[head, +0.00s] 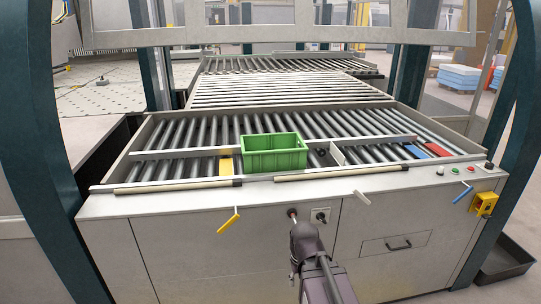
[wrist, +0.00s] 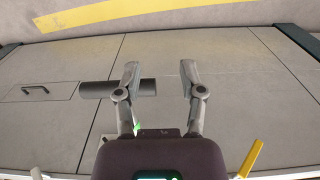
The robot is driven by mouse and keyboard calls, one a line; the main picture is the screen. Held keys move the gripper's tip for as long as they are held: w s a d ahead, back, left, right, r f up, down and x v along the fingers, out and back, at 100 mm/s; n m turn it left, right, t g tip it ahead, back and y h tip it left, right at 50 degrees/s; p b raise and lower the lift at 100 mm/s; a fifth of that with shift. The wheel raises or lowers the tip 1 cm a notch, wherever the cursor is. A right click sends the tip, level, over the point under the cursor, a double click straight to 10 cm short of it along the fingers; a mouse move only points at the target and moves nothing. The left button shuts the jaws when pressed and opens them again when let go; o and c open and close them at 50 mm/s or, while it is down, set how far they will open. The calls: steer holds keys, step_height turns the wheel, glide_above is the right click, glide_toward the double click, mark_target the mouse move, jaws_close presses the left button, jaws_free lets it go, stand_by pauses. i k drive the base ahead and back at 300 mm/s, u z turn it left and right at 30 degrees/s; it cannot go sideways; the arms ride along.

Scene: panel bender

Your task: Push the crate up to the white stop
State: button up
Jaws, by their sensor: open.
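The green crate (head: 275,158) stands upright in the front lane of the roller bed in the head view. The white stop (head: 338,155) is a thin upright plate in the same lane, right of the crate, with a short gap between them. My gripper (wrist: 160,80) is open and empty in the wrist view, its two fingers apart before the grey cabinet front. In the head view my arm is in front of the cabinet, below the crate and apart from it; the fingers cannot be made out there. The crate and stop cannot be made out in the wrist view.
A dark object (head: 321,157) lies between crate and white stop. A yellow stop (head: 226,165) is left of the crate; blue (head: 414,151) and red (head: 437,149) stops are farther right. Yellow (head: 229,221), white (head: 362,197) and blue (head: 463,195) levers stick out in front.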

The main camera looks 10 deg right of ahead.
mark_target(276, 152)
steer(key=u, duration=1.65)
steer(key=i, duration=1.05)
steer(key=z, duration=0.7)
